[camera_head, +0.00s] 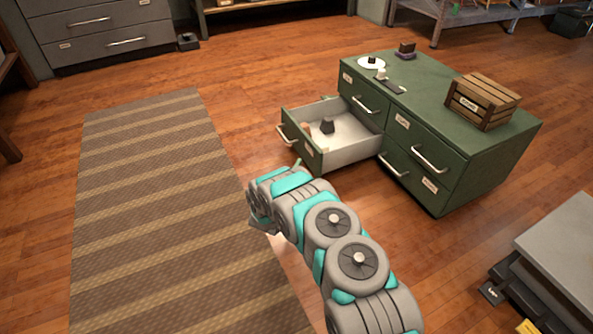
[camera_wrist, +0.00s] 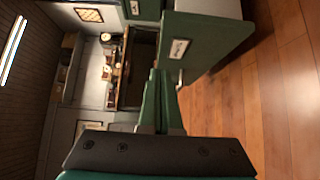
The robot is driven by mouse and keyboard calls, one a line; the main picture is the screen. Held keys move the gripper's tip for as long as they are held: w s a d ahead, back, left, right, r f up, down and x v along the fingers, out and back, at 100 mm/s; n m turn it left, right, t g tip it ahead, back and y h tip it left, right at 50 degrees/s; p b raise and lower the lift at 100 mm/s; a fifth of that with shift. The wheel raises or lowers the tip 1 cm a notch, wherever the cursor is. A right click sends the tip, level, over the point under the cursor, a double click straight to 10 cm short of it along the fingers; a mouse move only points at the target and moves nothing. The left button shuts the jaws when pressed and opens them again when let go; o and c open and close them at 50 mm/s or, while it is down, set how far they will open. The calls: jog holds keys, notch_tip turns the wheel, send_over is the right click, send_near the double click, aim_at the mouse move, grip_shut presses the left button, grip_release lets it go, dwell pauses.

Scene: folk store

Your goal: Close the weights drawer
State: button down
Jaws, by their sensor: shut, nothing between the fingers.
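The weights drawer (camera_head: 351,152) is pulled out at the lower left of the green cabinet (camera_head: 450,195). It has a green front with a bar handle (camera_head: 285,133) and pale inner walls. A dark weight (camera_head: 327,126) lies inside. My gripper (camera_head: 297,164) is shut and empty, just in front of the drawer's front at its near lower corner; whether it touches cannot be told. In the wrist view, turned sideways, my gripper's green fingers (camera_wrist: 157,75) are together, beside a green panel with a white label (camera_wrist: 180,48).
A wooden crate (camera_head: 483,101), a white dish (camera_head: 371,63) and small dark objects stand on the cabinet top. A striped rug (camera_head: 165,200) lies left of the drawer, with bare wooden floor between. A grey unit (camera_head: 560,245) stands at the lower right.

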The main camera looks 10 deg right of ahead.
aim_at(314, 148)
jog(key=shift+w+d+f, duration=0.1)
jog(key=shift+w+d, duration=2.8)
jog(key=shift+d, duration=0.25)
